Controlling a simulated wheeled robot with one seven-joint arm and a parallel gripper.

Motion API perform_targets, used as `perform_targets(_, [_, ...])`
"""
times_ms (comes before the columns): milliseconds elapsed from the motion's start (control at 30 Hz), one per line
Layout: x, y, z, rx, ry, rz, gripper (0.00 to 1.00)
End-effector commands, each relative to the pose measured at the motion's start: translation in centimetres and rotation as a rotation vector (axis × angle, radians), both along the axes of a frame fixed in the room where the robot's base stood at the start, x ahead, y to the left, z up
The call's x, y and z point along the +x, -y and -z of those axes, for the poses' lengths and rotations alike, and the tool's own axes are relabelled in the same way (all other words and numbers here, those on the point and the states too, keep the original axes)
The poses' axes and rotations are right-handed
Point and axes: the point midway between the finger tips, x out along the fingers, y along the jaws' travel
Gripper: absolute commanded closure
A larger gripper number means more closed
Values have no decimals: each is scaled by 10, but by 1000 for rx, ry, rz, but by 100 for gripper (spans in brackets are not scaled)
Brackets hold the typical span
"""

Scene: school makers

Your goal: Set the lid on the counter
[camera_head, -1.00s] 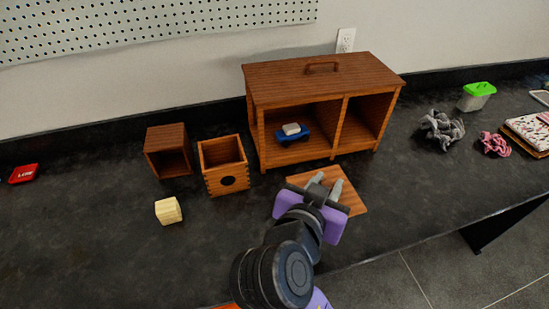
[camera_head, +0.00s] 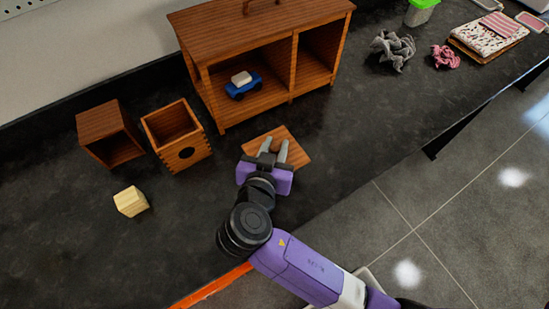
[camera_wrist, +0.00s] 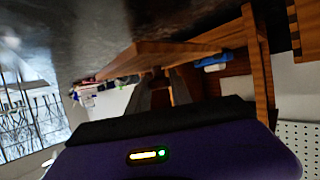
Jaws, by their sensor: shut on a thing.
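The lid is a flat square wooden board (camera_head: 291,148) just in front of the open cabinet, over the counter (camera_head: 345,150). My gripper (camera_head: 275,151) reaches over it from the front, with both grey fingers at the board. In the wrist view, the lid (camera_wrist: 160,47) spans the space beyond the fingertips, close to the counter surface. My gripper is shut on the lid, seemingly at a small part between the fingers that is mostly hidden. I cannot tell whether the lid touches the counter.
The wooden cabinet (camera_head: 215,102) holds a blue toy car (camera_head: 242,87). To its left stand a small open box (camera_head: 110,135), a box with a round hole (camera_head: 177,137) and a pale block (camera_head: 130,201). Grey cloth (camera_head: 392,49) and a pink scrunchie (camera_head: 445,56) lie right. The counter's front edge is near.

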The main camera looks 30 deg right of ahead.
Motion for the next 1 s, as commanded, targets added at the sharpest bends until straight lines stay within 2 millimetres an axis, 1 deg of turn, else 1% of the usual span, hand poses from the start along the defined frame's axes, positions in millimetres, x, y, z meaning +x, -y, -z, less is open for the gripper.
perform_targets(33, [0, 0, 10, -2, -4, -1, 100])
perform_targets(100, [0, 0, 20, -2, -2, -1, 100])
perform_targets(333, [0, 0, 38, -2, 0, -2, 100])
perform_targets(533, [0, 0, 64, -2, 0, -2, 100])
perform_targets(633, [0, 0, 69, 0, 1, -1, 100])
perform_targets(867, [0, 0, 69, 0, 2, -1, 100])
perform_targets(1000, [0, 0, 74, 0, 2, -1, 100])
